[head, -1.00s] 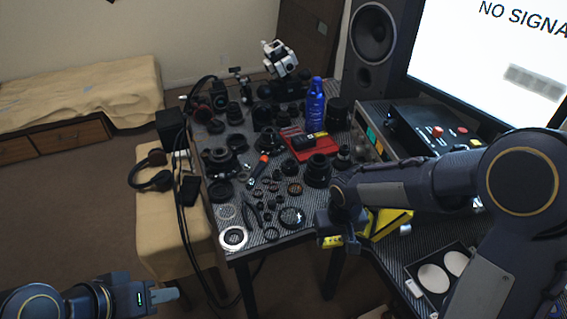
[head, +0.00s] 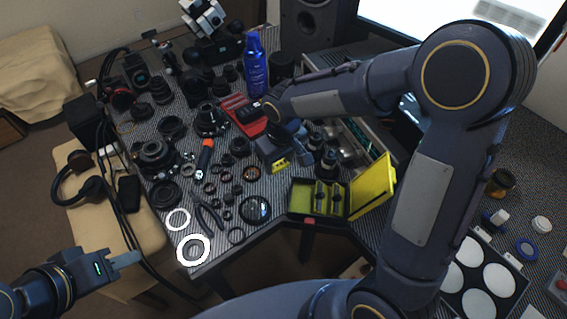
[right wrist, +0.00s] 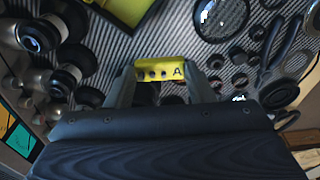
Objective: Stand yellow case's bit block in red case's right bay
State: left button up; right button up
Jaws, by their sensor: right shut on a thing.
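The yellow bit block (head: 279,164), marked A, is in the jaws of my right gripper (head: 276,156) above the table. In the right wrist view the block (right wrist: 160,72) sits between the two fingertips, its row of holes showing. The open yellow case (head: 306,211) lies at the table's front edge, its lid (head: 372,187) raised to the right. The red case (head: 235,102) lies farther back, with a dark piece in it; my right arm partly hides it, and its right bay cannot be made out. My left gripper (head: 125,258) is off the table at lower left, its jaw gap unclear.
Lenses, rings and small tools crowd the table left of the block. A blue bottle (head: 255,65) stands just behind the red case. An orange-tipped tool (head: 205,158) and a magnifier-like ring (head: 255,209) lie nearby. A tray of white discs (head: 489,262) is at right.

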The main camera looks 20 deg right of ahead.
send_over(287, 174)
jog(key=f, duration=0.3)
jog(key=s+f, duration=0.1)
jog(key=f, duration=0.1)
jog(key=shift+a+f, duration=0.1)
jog(key=shift+a, duration=0.05)
jog(key=shift+w+d+f, duration=0.1)
jog(key=shift+w+f, duration=0.05)
jog(key=shift+f, duration=0.8)
jog(key=shift+w+d+f, duration=0.1)
jog(key=shift+f, duration=0.8)
jog(key=shift+f+b, duration=0.2)
jog(key=shift+b, duration=0.1)
jog(key=o, duration=1)
jog(key=shift+r, duration=0.1)
jog(key=shift+c, duration=0.2)
